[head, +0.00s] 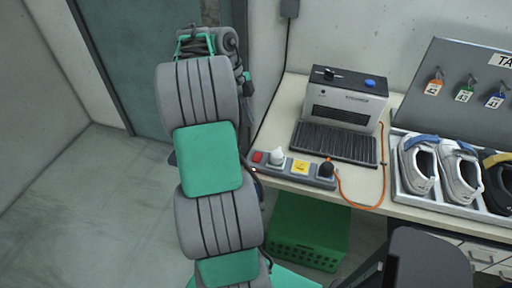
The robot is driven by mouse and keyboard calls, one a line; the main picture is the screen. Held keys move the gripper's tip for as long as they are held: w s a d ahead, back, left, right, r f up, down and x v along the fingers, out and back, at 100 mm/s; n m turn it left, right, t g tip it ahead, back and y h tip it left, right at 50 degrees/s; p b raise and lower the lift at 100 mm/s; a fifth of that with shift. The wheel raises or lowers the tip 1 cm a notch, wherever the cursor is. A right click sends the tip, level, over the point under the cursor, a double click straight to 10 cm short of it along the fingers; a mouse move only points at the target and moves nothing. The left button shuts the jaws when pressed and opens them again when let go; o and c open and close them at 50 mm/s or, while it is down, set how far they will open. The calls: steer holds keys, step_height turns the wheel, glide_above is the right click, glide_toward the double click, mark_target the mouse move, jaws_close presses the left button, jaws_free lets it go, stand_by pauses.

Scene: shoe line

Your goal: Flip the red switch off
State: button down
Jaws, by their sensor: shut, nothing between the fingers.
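The red switch (257,157) is at the left end of a grey power strip (312,179), which lies along the front edge of the worktable. I cannot tell from its small shape which way the switch is tipped. A white plug (277,157), a yellow label (300,167) and a black plug (326,170) follow to its right. My grey and green arm stands upright just left of the strip. My gripper does not show; the arm hides whatever is behind it.
A grey machine (345,98) with a black brush-like front stands behind the strip. An orange cable (383,165) loops over the table edge. A shoe tray (398,190) stands at the right. A green crate (308,228) is under the table. The floor at left is clear.

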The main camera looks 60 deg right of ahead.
mark_target(258, 154)
steer(key=x, duration=0.8)
steer(key=w+x, duration=0.1)
steer(key=x, duration=0.3)
steer(key=shift+a+f, duration=0.15)
steer(key=shift+f, duration=0.65)
